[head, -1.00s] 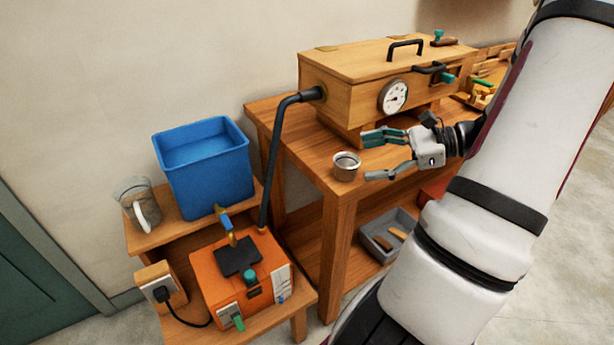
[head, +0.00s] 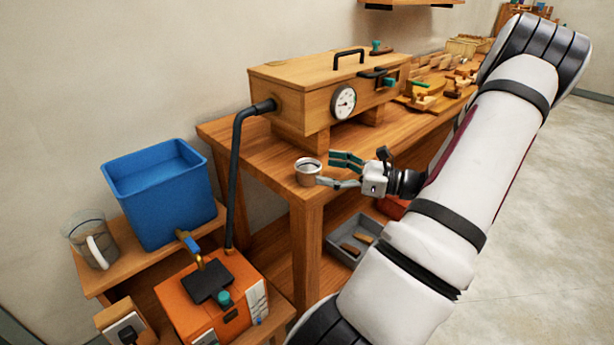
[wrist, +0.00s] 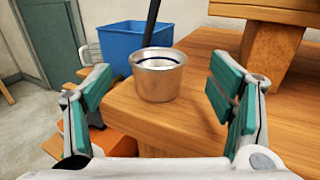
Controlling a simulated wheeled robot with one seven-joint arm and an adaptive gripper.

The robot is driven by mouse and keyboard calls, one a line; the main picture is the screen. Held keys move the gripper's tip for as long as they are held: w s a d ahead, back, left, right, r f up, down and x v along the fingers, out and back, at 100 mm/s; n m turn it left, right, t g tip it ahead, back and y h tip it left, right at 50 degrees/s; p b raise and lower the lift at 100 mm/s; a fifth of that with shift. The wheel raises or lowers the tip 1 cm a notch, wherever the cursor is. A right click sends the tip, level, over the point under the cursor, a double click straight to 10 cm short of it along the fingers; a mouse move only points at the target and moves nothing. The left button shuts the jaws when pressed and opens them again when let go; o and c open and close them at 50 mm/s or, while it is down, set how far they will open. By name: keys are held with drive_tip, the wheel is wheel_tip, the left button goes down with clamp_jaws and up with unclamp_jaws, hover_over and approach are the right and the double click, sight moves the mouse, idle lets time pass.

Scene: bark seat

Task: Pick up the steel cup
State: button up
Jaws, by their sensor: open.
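The steel cup (head: 307,172) stands upright on the near left corner of the wooden workbench (head: 262,150). In the wrist view the cup (wrist: 158,77) is ahead of my gripper, roughly midway between the two fingers. My gripper (head: 338,170) is open and reaches in from the right, its fingertips close to the cup's right side. In the wrist view my gripper (wrist: 158,105) shows its teal finger pads spread wide on both sides. I cannot tell if either finger touches the cup.
A wooden box with a gauge (head: 344,102) stands behind the cup, with a black hose (head: 236,170) running down from it. A blue bin (head: 160,195), a clear jug (head: 92,240) and an orange unit (head: 215,300) are at lower left. A grey tray (head: 356,238) sits below.

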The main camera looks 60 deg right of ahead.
sight(319, 168)
drive_tip(key=shift+b+x, duration=0.45)
drive_tip(key=shift+x, duration=2.5)
drive_tip(key=shift+s+a, duration=0.1)
drive_tip(key=shift+a, duration=0.05)
drive_tip(key=shift+c, duration=0.5)
drive_tip(key=c, duration=1.2)
